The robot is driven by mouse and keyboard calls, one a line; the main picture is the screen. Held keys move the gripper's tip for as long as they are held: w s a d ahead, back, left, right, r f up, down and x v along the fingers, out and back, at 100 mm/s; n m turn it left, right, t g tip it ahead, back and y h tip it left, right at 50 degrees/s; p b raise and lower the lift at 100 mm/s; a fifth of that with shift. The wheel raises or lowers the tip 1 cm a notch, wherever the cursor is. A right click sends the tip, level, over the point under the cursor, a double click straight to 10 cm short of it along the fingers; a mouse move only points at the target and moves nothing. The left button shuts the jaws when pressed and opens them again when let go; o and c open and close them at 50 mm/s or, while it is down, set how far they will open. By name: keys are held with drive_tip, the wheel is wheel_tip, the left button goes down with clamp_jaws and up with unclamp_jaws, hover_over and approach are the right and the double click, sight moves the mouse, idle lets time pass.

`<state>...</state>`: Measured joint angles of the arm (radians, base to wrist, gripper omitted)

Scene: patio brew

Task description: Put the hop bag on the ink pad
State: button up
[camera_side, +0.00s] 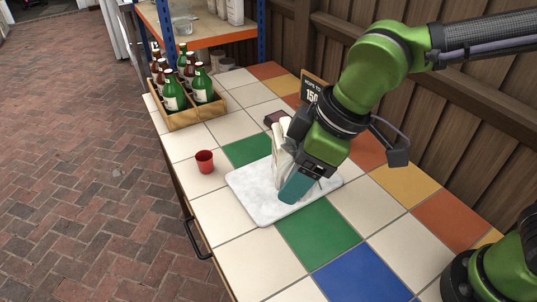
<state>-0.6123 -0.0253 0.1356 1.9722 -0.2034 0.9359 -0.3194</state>
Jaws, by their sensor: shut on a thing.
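My gripper (305,176) points down over a white marble board and is shut on a teal pouch, which I take to be the hop bag (296,188). The pouch is tilted, and its lower end is over or on the board; I cannot tell whether it touches. The fingertips are mostly hidden. A small dark maroon flat block, probably the ink pad (274,117), lies on the tiles behind the board, left of the sign. It is apart from the pouch, and its near right side is partly covered by a pale object.
The marble board (246,191) carries a tall pale object (280,160) close beside my gripper. A red cup (204,162) stands to the left. A wooden crate (184,119) of bottles is at the back left. A dark sign (313,88) stands behind. The front tiles are clear.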

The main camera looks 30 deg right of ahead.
drive_tip(key=w+d+m+t+h, duration=0.1)
drive_tip(key=w+d+m+h, duration=0.2)
drive_tip(key=w+d+m, duration=1.25)
drive_tip(key=w+d+f+n, duration=0.2)
drive_tip(key=d+f+n, duration=0.15)
drive_tip(key=f, duration=0.25)
drive_tip(key=w+d+f+n, duration=0.3)
drive_tip(key=d+f, duration=0.2)
drive_tip(key=f, duration=0.2)
drive_tip(key=w, duration=0.5)
drive_tip(key=w+a+f, duration=0.1)
drive_tip(key=w, duration=0.8)
drive_tip(key=shift+w+a+f, duration=0.25)
drive_tip(key=shift+w+a, duration=0.05)
drive_tip(key=shift+w, duration=0.1)
drive_tip(key=shift+w+f, duration=0.1)
drive_tip(key=shift+f, duration=1.65)
drive_tip(key=o, duration=1)
drive_tip(key=shift+f, duration=0.15)
